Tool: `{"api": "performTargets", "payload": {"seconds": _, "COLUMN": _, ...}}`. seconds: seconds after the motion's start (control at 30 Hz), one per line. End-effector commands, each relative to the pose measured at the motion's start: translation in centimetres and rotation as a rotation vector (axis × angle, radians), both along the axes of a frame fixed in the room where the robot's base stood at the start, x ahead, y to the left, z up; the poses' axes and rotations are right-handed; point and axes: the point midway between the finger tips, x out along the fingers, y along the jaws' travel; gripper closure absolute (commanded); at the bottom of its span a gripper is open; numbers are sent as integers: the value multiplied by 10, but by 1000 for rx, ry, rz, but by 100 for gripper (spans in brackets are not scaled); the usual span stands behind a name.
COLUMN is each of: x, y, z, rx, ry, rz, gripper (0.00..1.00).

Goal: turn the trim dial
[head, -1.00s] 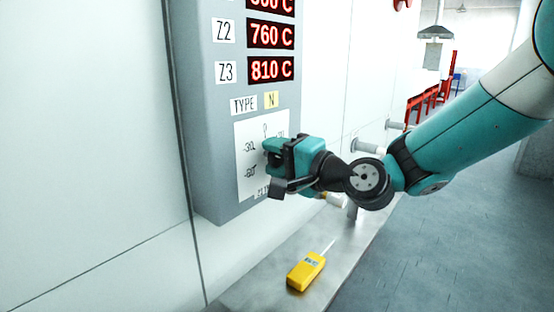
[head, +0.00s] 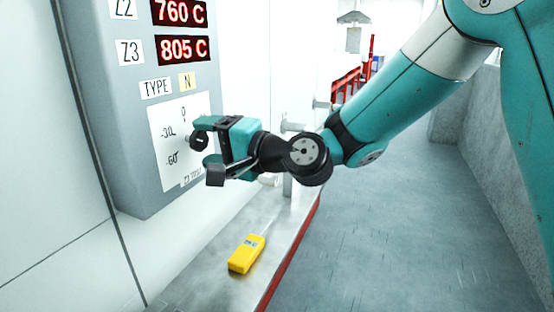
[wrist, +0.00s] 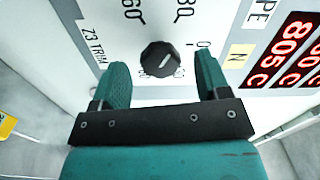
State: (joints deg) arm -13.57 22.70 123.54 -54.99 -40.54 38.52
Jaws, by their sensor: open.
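The trim dial is a black round knob with a pale pointer line, in the wrist view (wrist: 158,59) upper middle. It is on a white scale plate (head: 166,120) marked 0, -30 and -60, labelled Z3 TRIM. The pointer line slants toward the upper right in the wrist view. My gripper (wrist: 163,72) is open, with one teal finger on each side of the dial and a gap visible to both. In the head view my gripper (head: 204,155) is at the plate, its fingers partly hiding the scale.
The grey panel (head: 132,180) above shows red readouts, with Z3 (head: 182,49) at 805 C. A yellow handheld meter (head: 246,254) lies on the metal ledge (head: 195,290) below. Pipe stubs (head: 292,127) stick out from the wall behind my gripper. The floor at right is clear.

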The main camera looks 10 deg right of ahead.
Motion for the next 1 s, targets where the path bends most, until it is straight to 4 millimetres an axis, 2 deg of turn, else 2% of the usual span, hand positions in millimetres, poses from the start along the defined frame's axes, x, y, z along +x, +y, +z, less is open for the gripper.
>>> {"api": "performTargets", "payload": {"seconds": 0.03, "x": -7, "y": -11, "z": -5, "rx": 2, "ry": 0, "rz": -6, "gripper": 31}}
{"api": "performTargets", "payload": {"seconds": 0.3, "x": -50, "y": -67, "z": -5, "rx": 1, "ry": -1, "rz": -7, "gripper": 31}}
{"api": "performTargets", "payload": {"seconds": 0.5, "x": -77, "y": -99, "z": -3, "rx": -1, "ry": -1, "rz": -6, "gripper": 31}}
{"api": "performTargets", "payload": {"seconds": 0.7, "x": -89, "y": -113, "z": -1, "rx": 0, "ry": 1, "rz": -1, "gripper": 31}}
{"api": "performTargets", "payload": {"seconds": 1.0, "x": -91, "y": -115, "z": -1, "rx": 0, "ry": 1, "rz": 1, "gripper": 31}}
